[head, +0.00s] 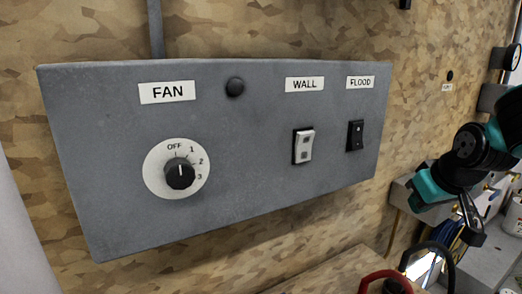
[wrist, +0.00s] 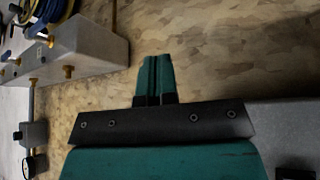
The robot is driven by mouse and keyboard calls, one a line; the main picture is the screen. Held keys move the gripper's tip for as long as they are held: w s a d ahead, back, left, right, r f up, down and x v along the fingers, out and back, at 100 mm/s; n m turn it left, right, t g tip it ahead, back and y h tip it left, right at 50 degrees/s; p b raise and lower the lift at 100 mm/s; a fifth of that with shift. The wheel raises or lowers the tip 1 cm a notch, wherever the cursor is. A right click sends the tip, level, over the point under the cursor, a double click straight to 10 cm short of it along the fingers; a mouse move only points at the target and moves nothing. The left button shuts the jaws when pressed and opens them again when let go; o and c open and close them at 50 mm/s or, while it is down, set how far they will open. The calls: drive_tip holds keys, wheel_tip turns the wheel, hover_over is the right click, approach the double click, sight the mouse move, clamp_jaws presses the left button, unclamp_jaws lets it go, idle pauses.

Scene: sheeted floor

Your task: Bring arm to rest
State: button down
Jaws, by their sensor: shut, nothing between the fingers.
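My gripper (wrist: 157,60) shows in the wrist view with its two teal fingers pressed together and nothing between them. Bare wood-chip wall lies behind the fingertips, and they look clear of any object. In the head view my black and teal arm reaches in from the right edge, to the right of the grey control panel (head: 250,140). My fingertips are hard to make out there. No part of my arm covers the panel.
The panel carries a fan knob (head: 180,173), a pale wall switch (head: 304,146) and a dark flood switch (head: 356,135). A grey bracket (wrist: 95,52) with coiled cables (wrist: 50,12) is near my gripper. A red-handled item (head: 385,281) sits low right.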

drive_tip(key=s+a+f+m+g, duration=0.1)
drive_tip(key=s+a+f+g, duration=0.1)
drive_tip(key=s+f, duration=0.35)
drive_tip(key=s+a+f+m+g, duration=0.1)
drive_tip(key=s+f+g, duration=0.1)
drive_tip(key=s, duration=0.6)
drive_tip(key=s+a+r+n+g+y+p, duration=0.1)
drive_tip(key=s+a+r+n+y, duration=0.1)
drive_tip(key=s+a+r, duration=0.3)
drive_tip(key=s+a+r+n+g+y, duration=0.1)
drive_tip(key=s+a+r+n, duration=0.4)
drive_tip(key=a, duration=0.4)
drive_tip(key=shift+a+r+y+p, duration=0.25)
drive_tip(key=shift+y+p, duration=0.15)
drive_tip(key=shift+w, duration=0.1)
